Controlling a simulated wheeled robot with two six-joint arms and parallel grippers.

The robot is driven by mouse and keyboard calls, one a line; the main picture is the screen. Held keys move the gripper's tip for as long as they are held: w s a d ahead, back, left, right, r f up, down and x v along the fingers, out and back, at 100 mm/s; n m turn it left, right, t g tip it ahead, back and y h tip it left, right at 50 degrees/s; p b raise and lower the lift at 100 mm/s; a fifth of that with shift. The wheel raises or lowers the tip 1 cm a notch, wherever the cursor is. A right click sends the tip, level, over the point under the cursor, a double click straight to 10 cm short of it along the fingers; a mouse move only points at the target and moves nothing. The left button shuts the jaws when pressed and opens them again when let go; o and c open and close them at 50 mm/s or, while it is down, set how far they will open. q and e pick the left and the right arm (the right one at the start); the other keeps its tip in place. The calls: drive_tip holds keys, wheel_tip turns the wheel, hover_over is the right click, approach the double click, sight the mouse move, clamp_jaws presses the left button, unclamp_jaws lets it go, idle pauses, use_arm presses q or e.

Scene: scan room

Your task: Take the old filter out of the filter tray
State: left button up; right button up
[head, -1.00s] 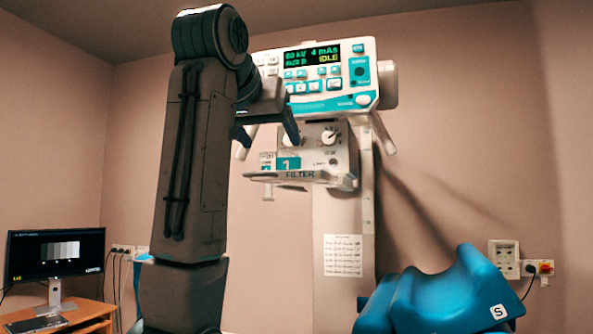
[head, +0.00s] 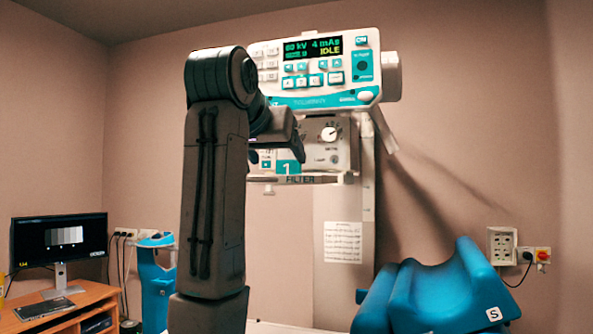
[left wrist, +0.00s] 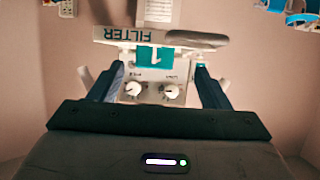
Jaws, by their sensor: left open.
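The filter tray (head: 322,179) is a pale ledge marked FILTER under the X-ray unit's knob panel. It shows as a pale bar in the left wrist view (left wrist: 195,39), where the lettering is upside down. A teal piece marked 1 (head: 289,168) stands at the tray; it also shows in the left wrist view (left wrist: 153,57). I cannot tell whether it is the old filter or a label. My left gripper (head: 300,148) is open in front of the unit. In the left wrist view its fingers (left wrist: 158,78) flank the knobs, with nothing visibly held. My right gripper is out of view.
The control panel (head: 316,75) hangs above the tray and the white column (head: 340,290) stands below. A blue padded rest (head: 440,295) is at lower right. A desk (head: 70,305) with a monitor (head: 60,240) and a blue stand (head: 157,285) are at left.

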sight(288, 164)
use_arm(q)
drive_tip(key=shift+x, duration=0.8)
drive_tip(key=p+x, duration=0.1)
drive_tip(key=x, duration=0.1)
drive_tip(key=p+x, duration=0.1)
drive_tip(key=x, duration=0.1)
drive_tip(key=shift+d+r+p, duration=0.15)
drive_tip(key=shift+d+p, duration=0.15)
drive_tip(key=shift+d, duration=0.15)
drive_tip(key=shift+w+d+f, duration=0.1)
drive_tip(key=shift+w+f, duration=0.2)
drive_tip(key=shift+w, duration=0.1)
drive_tip(key=c, duration=1.1)
